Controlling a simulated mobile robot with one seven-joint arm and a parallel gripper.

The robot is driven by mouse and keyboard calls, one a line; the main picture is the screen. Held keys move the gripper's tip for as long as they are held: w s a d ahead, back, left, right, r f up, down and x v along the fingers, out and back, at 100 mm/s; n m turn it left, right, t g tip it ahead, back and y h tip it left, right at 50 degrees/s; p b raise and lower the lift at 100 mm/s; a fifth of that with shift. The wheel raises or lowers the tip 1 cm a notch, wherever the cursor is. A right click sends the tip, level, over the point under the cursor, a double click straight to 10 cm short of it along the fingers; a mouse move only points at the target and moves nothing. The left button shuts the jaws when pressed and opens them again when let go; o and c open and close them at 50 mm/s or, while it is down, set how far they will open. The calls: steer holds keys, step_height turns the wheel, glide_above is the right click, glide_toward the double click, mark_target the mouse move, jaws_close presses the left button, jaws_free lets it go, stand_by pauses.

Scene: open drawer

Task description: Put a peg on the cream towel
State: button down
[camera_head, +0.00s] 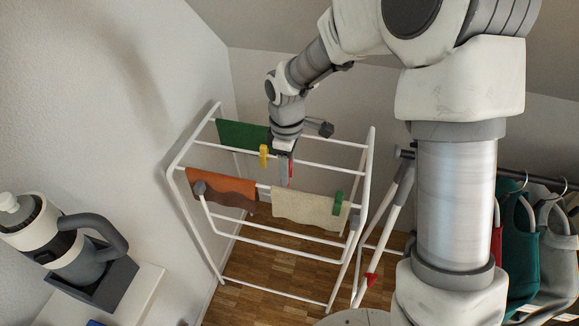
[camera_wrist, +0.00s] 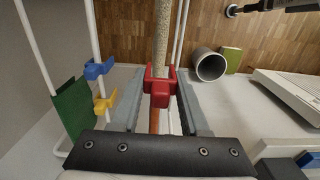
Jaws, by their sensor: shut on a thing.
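My gripper (camera_head: 288,176) points down above the drying rack and is shut on a red peg (camera_wrist: 160,88); the peg also shows in the head view (camera_head: 291,169). The cream towel (camera_head: 310,209) hangs over the front rail, right of the orange-brown towel (camera_head: 222,188). In the wrist view the cream towel (camera_wrist: 162,38) is seen nearly edge-on beyond the peg, and the orange towel (camera_wrist: 154,122) shows below it. The peg overlaps the rail near the gap between these towels; I cannot tell whether it touches. A green peg (camera_head: 338,203) sits on the cream towel.
A yellow peg (camera_head: 264,155) and a blue peg (camera_wrist: 98,68) sit on another rail, near the green towel (camera_head: 241,136). The white drying rack (camera_head: 366,180) stands on a wooden floor. Clothes hang at the right (camera_head: 519,235).

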mark_target(287, 189)
steer(key=shift+f+b, duration=2.5)
steer(key=shift+f, duration=1.25)
steer(key=shift+c, duration=1.7)
jaws_free()
steer(key=shift+r, duration=0.1)
